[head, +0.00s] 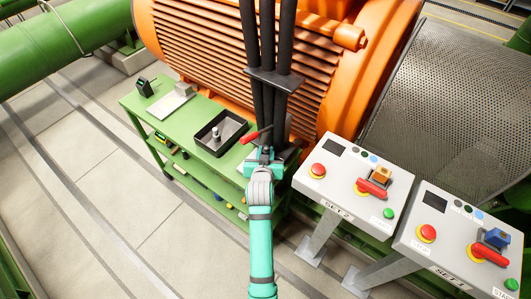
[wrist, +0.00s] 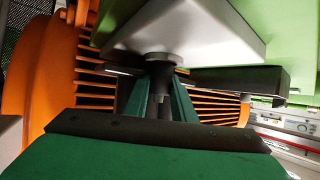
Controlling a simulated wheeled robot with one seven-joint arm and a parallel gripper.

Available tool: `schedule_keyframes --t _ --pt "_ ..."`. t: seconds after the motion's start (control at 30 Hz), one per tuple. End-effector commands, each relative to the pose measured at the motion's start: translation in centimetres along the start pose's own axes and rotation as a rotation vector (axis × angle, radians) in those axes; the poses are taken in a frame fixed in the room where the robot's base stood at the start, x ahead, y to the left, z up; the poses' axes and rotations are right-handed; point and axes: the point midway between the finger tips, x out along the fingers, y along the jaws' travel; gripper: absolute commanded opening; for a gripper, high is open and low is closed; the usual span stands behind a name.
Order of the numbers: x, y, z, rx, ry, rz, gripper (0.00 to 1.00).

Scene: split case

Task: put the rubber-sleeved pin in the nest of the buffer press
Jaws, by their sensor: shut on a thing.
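My gripper (head: 264,158) is over the right end of the green cart, in front of the dark vertical pipes. In the wrist view its green fingers (wrist: 162,100) are closed on a dark, narrow pin (wrist: 160,82), which looks like the rubber-sleeved pin. A grey round piece (wrist: 163,59) meets the pin's far end below a pale block (wrist: 190,30); I cannot tell whether they touch. A red lever (head: 256,135) is beside my gripper, perhaps part of the buffer press. The nest cannot be made out.
The green cart (head: 190,125) carries a black tray (head: 222,149) with a metallic upright piece (head: 216,133) in it. A pale plate (head: 178,95) and a small black stand (head: 145,88) are at its left. Two control panels (head: 350,187) stand at the right. An orange machine (head: 215,45) is behind.

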Motion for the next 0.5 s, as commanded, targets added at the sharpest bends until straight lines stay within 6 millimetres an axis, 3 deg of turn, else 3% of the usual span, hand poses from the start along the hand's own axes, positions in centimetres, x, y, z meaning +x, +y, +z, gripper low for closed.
schedule_keyframes --t 0.37,0.4,0.47,0.5 --pt "0.35 0.15 0.67 0.001 0.001 0.002 0.01" --pt "0.34 0.08 0.66 0.001 0.001 0.001 0.3" --pt "0.33 -0.04 0.65 0.0 0.001 -0.001 0.42" --pt "0.32 -0.11 0.65 0.0 0.001 -0.002 0.42"
